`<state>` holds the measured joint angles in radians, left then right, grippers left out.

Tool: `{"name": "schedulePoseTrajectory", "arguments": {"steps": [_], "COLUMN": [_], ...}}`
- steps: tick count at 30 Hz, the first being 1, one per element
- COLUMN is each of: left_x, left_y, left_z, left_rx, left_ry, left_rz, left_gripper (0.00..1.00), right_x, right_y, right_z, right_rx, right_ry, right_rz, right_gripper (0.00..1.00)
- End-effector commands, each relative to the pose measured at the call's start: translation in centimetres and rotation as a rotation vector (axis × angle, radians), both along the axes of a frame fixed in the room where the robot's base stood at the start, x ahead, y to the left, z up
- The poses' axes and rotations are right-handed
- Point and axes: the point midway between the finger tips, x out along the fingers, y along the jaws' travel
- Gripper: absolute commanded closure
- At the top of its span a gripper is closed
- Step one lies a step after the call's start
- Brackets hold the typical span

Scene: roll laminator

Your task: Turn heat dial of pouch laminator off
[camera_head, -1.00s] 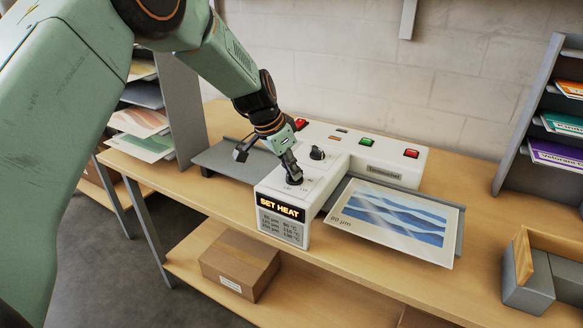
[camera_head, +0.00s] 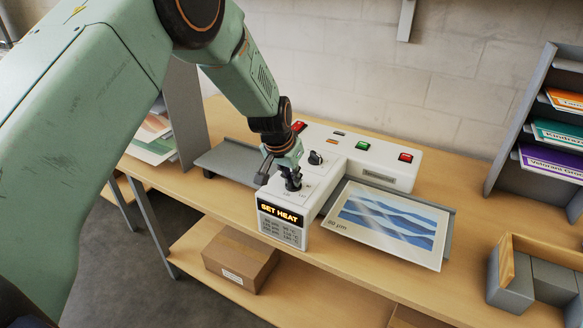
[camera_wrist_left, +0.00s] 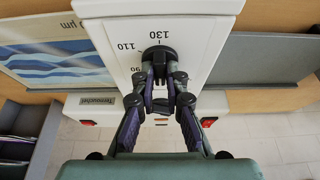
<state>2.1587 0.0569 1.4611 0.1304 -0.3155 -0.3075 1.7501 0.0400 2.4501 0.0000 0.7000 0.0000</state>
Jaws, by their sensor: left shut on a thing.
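The white pouch laminator (camera_head: 345,160) stands on the wooden bench, with a lit "SET HEAT" panel (camera_head: 281,214) on its front. My left gripper (camera_head: 291,176) comes down from above onto the black heat dial (camera_head: 293,187) near that panel. In the left wrist view, both fingers (camera_wrist_left: 163,88) are shut on the dial (camera_wrist_left: 160,58). The scale there shows 90, 110 and 130, with 130 straight above the dial. The fingers partly cover the dial, and its pointer is hard to make out. My right gripper is in neither view.
A second black knob (camera_head: 315,158) sits just behind the heat dial. Red and green buttons (camera_head: 362,146) line the laminator's back. A blue-wave print (camera_head: 390,222) lies on the right tray. A grey bin (camera_head: 515,280) and a folder rack (camera_head: 515,120) stand at right.

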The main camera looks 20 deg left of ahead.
Motion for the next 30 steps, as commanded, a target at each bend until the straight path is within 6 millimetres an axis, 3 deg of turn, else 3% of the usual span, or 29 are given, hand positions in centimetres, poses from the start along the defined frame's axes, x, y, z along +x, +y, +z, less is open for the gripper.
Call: {"name": "schedulePoseTrajectory", "arguments": {"steps": [11, 12, 20, 30], "left_x": [0.12, 0.12, 0.08, -0.04], "left_y": [-0.02, -0.02, -0.02, 0.00], "left_z": [0.06, 0.06, 0.02, 0.28], "left_rx": [-0.002, -0.002, -0.001, -0.001], "left_ry": [-0.004, -0.005, -0.003, -0.003], "left_rz": [0.017, 0.017, 0.015, 0.014], "left_gripper": [1.00, 0.87, 0.65, 0.65], "right_x": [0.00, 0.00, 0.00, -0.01], "right_y": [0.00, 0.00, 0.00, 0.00], "right_z": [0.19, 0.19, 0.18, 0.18], "right_rx": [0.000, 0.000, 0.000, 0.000], "right_ry": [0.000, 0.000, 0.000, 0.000], "right_rz": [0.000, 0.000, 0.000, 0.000], "right_gripper": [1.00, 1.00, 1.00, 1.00]}}
